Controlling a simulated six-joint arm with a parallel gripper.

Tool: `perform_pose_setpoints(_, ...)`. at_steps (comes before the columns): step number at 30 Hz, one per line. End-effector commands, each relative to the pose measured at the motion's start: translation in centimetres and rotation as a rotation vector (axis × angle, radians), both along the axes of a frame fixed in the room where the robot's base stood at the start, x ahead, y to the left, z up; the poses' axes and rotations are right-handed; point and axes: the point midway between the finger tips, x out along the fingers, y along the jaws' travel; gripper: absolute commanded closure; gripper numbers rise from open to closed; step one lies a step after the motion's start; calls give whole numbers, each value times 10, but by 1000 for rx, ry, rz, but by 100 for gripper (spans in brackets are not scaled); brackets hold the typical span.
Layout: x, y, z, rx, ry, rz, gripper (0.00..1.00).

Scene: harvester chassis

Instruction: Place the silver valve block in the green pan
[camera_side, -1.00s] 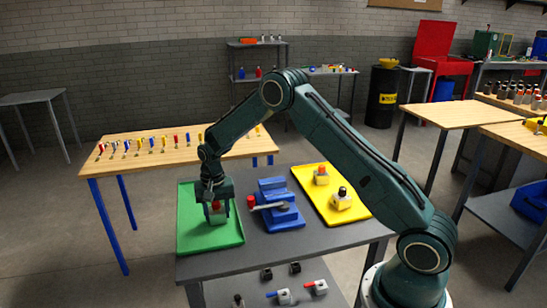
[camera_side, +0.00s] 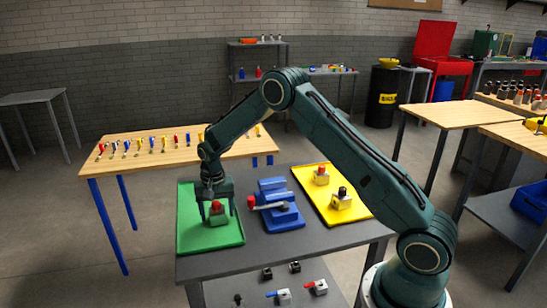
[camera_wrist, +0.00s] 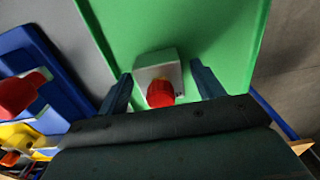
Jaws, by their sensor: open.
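The silver valve block (camera_wrist: 157,68) with a red knob (camera_wrist: 160,94) sits in the green pan (camera_wrist: 222,22), upright on its floor. In the side view the block (camera_side: 219,219) stands near the middle of the green pan (camera_side: 195,240). My gripper (camera_side: 216,209) is just above and around the block. In the wrist view my gripper (camera_wrist: 162,83) is open, one finger on each side of the block, with visible gaps to both sides. It holds nothing.
A blue fixture (camera_side: 284,221) with a grey lever and red knob stands right of the pan. Beyond it a yellow tray (camera_side: 312,197) holds two valve blocks, one red-topped and one black-topped. Grey tabletop (camera_side: 325,236) is bare in front of the fixture and tray.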

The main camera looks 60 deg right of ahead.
Motion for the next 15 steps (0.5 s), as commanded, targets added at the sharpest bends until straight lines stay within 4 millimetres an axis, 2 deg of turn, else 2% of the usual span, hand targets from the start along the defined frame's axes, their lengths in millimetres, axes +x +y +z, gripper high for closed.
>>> perform_pose_setpoints(8,1,0,34,-1,-4,0,33)
perform_pose_setpoints(15,1,0,74,-1,-4,0,33)
